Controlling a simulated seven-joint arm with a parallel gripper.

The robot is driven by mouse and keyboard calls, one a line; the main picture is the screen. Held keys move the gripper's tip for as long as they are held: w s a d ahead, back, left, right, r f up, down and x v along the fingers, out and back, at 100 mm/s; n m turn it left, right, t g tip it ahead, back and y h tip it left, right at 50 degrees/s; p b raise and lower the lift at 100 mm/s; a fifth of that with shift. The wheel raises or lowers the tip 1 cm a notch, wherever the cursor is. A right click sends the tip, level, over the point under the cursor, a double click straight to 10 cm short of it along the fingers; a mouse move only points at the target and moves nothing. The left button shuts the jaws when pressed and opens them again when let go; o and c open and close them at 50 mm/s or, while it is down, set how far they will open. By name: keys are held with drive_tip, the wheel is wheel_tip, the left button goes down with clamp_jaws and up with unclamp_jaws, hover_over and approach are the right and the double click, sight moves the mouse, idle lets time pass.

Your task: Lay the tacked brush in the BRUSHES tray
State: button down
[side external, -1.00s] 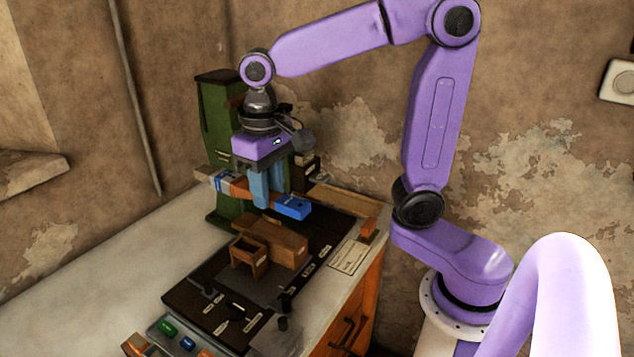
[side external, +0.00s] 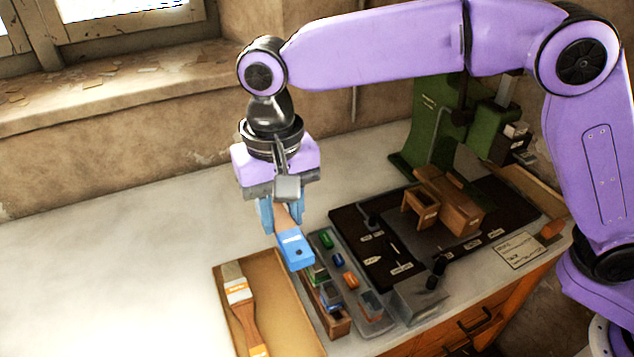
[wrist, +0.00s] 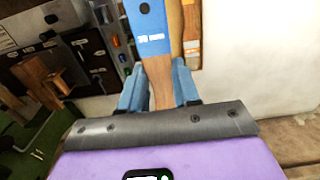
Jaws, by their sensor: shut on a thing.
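My gripper (side external: 282,222) is shut on a brush with a blue end (side external: 296,250) and wooden body. The brush is held up in the air, its blue end toward the side camera. In the wrist view, my gripper (wrist: 160,88) closes on the wooden part, and the blue end (wrist: 148,28) extends away from me. The tan tray (side external: 285,318) lies on the bench below and left of the held brush in the side view. Another brush (side external: 238,292) with a white-and-orange band lies inside it. No tray label is readable. The held brush's far end is hidden by my gripper.
A grey tray (side external: 375,322) with coloured pieces and a narrow wooden box (side external: 338,325) sit right of the tan tray. The green press (side external: 428,125) and its dark board (side external: 350,235) with wooden blocks (side external: 450,205) stand further right. The bench at left is clear.

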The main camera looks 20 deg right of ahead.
drive_tip(key=f, duration=1.6)
drive_tip(key=a+f, duration=0.1)
drive_tip(key=f, duration=0.7)
drive_tip(key=shift+s+f, duration=0.1)
drive_tip(key=shift+s, duration=0.05)
drive_tip(key=shift+d+f, duration=0.1)
drive_tip(key=shift+f, duration=1.35)
drive_tip(key=c, duration=0.7)
unclamp_jaws()
drive_tip(key=shift+c, duration=0.2)
wheel_tip(320, 180, up, 17)
drive_tip(key=shift+r, duration=0.2)
